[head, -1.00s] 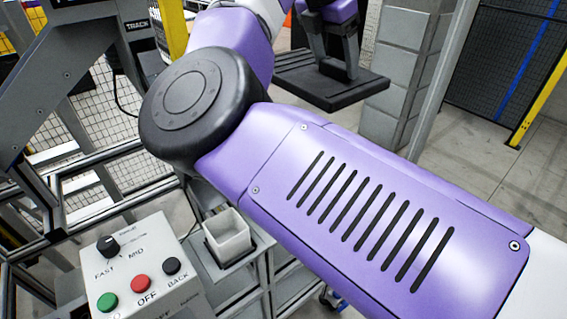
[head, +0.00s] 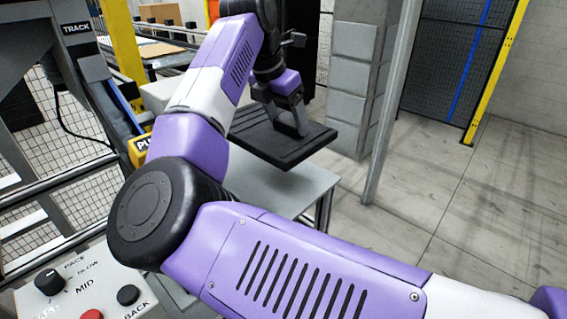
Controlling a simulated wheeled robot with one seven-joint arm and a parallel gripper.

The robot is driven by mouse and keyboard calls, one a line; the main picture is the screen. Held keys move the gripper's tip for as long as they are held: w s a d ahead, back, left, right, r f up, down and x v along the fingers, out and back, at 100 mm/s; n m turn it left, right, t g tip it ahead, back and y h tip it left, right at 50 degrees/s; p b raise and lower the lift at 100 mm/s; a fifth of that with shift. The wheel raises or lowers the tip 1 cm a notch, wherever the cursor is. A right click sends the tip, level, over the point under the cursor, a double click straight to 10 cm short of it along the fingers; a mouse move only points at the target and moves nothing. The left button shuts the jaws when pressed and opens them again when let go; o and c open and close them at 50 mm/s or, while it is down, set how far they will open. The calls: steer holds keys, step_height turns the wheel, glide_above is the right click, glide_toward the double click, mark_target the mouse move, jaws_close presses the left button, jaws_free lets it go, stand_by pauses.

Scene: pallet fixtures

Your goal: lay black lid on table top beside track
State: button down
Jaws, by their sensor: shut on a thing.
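The black lid (head: 268,146) is a flat, ribbed slab near the upper middle of the head view. My gripper (head: 298,128) is shut on the lid from above, and the lid looks roughly level. A light grey table top (head: 300,192) shows below and in front of the lid. The lid covers the table top's far part, and I cannot tell if the two touch. The track (head: 80,27), marked by a TRACK label, is at the upper left. My purple arm hides much of the table top's left side.
A control box (head: 75,285) with a knob and buttons stands at the lower left. A grey block pillar (head: 352,85) rises just behind the lid, with a thin grey post (head: 392,110) beside it. Open concrete floor lies to the right.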

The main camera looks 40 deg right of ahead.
mark_target(277, 139)
step_height(277, 139, down, 12)
stand_by(0.6)
steer(key=shift+c, duration=0.7)
jaws_free()
steer(key=shift+f, duration=0.15)
steer(key=v, duration=1.2)
steer(key=shift+d, duration=0.1)
